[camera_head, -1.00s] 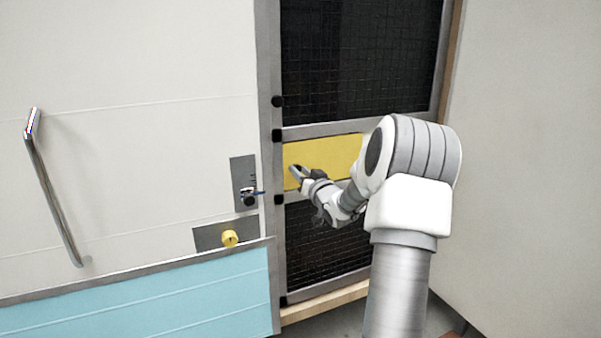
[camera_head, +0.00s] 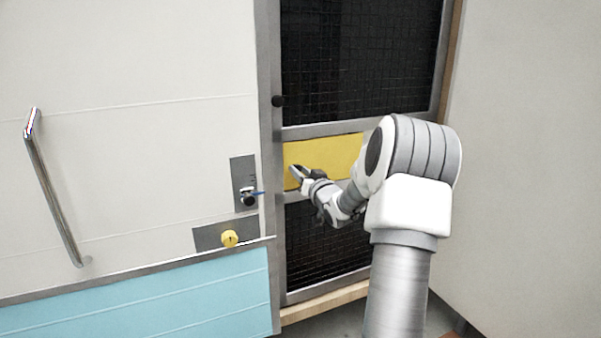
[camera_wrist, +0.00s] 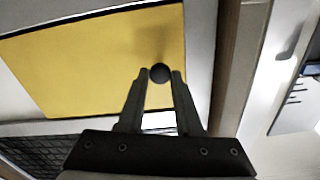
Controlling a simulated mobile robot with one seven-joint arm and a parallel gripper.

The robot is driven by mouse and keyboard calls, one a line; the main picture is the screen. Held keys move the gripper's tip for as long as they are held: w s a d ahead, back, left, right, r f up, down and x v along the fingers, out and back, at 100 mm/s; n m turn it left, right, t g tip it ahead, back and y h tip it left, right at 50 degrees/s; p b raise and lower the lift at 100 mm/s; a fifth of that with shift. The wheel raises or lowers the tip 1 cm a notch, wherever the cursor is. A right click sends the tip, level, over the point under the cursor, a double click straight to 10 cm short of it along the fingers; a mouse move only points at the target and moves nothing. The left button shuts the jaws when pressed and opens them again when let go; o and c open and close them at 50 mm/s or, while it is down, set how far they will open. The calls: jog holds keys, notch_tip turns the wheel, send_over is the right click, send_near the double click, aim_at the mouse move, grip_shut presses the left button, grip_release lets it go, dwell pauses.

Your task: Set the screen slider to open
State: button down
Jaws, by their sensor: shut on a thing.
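The screen slider is a flat yellow panel (camera_head: 330,153) set between the upper and lower mesh of the screen door. It fills the gap from the door's left frame to where my arm covers its right part. In the wrist view the yellow panel (camera_wrist: 110,55) carries a small round black knob (camera_wrist: 160,72). My gripper (camera_wrist: 161,76) has its fingertips closed on the sides of this knob. In the head view my gripper (camera_head: 297,174) is at the left end of the panel, and the knob is hidden there.
The screen door has dark upper mesh (camera_head: 355,60) and dark lower mesh (camera_head: 320,245). A plain wall (camera_head: 530,150) stands at right.

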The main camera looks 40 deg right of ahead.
dwell(0.4)
jog(key=p, duration=0.5)
send_near(355, 155)
jog(key=x, duration=0.5)
jog(key=shift+w+d, duration=0.1)
jog(key=shift+w, duration=0.1)
jog(key=c, duration=0.6)
grip_release()
jog(key=b+v, duration=0.1)
jog(key=v, duration=1.6)
jog(key=shift+s+f, duration=0.1)
jog(key=shift+s, duration=0.15)
jog(key=shift+w, duration=0.1)
